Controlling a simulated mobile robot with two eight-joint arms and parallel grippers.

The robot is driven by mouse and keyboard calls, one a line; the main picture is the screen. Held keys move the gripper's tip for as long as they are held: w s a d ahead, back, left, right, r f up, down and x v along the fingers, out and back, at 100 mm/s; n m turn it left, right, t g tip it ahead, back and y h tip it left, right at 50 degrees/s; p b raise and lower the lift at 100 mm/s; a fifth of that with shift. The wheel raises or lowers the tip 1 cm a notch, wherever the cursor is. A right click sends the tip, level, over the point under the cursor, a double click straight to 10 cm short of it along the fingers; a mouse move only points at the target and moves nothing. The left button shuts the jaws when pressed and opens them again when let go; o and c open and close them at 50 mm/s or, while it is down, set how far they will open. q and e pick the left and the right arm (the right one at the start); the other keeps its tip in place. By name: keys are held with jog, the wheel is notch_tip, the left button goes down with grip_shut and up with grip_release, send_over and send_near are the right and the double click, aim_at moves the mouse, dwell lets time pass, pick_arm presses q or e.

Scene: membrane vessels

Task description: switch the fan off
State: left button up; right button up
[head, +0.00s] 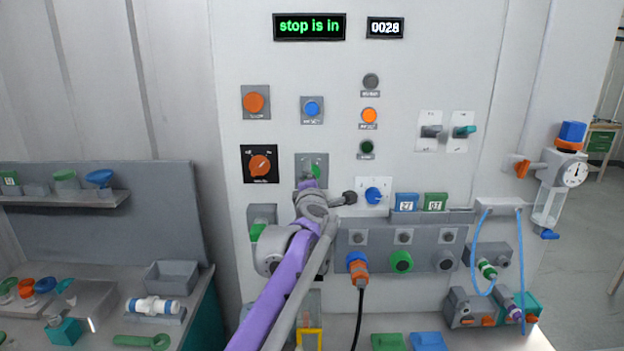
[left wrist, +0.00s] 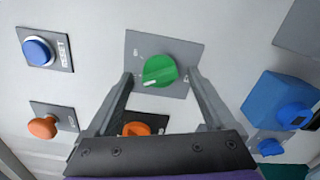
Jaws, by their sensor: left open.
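A green rotary knob (head: 316,171) sits on a grey plate on the white panel, below a blue button. In the left wrist view the green knob (left wrist: 159,70) shows a white pointer mark toward the picture's lower left. Its plate lettering is too small to read, so I cannot tell whether it is the fan switch. My left gripper (head: 309,187) is in front of the knob. In the left wrist view the open fingers of the left gripper (left wrist: 161,78) lie either side of the knob, with nothing gripped. My right gripper is not in view.
An orange knob (head: 260,164) on a black plate is left of the green knob. The blue button (head: 312,108) is above it; its label reads RESET in the left wrist view. A blue knob (head: 374,195) is at lower right.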

pick_arm(q)
jog(key=s+b, duration=0.1)
jog(key=s, duration=0.9)
jog(key=shift+b, duration=0.4)
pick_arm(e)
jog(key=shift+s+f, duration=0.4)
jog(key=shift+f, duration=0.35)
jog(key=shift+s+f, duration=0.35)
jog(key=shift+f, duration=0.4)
pick_arm(q)
jog(key=s+a+f+m+g, duration=0.4)
jog(key=s+a+f+m, duration=0.2)
jog(key=s+f, duration=0.6)
jog(key=s+a+f+m+g, duration=0.4)
jog(key=s+f+m, duration=0.4)
jog(key=s+f, duration=0.5)
jog(key=s+a+f+m+g, duration=0.4)
jog(key=s+a+f+m, duration=0.3)
jog(key=s+f, duration=0.5)
jog(key=shift+s+a+f, duration=0.3)
jog(key=shift+s+f, duration=0.1)
jog(key=shift+s, duration=0.05)
